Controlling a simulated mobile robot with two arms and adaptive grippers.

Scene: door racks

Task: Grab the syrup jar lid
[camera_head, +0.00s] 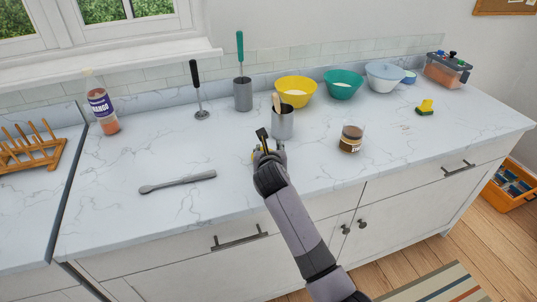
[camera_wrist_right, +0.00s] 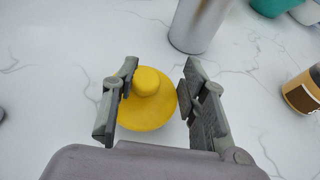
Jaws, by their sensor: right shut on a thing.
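A round yellow lid with a knob (camera_wrist_right: 146,108) lies at the white marble counter, between the fingers of my right gripper (camera_head: 265,146) in the right wrist view. My right gripper is shut on the lid by its knob. In the head view the gripper and hand hide most of the lid. I cannot tell whether the lid still touches the counter. A small open-looking jar with brown contents and a dark label (camera_head: 350,139) stands to the right of the gripper; it also shows in the right wrist view (camera_wrist_right: 302,92). My left gripper is not in view.
A metal canister with utensils (camera_head: 283,124) stands just behind my right gripper. Yellow (camera_head: 296,93) and green (camera_head: 343,86) bowls stand further back. A grey utensil (camera_head: 178,182) lies to the left. The counter's front is clear.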

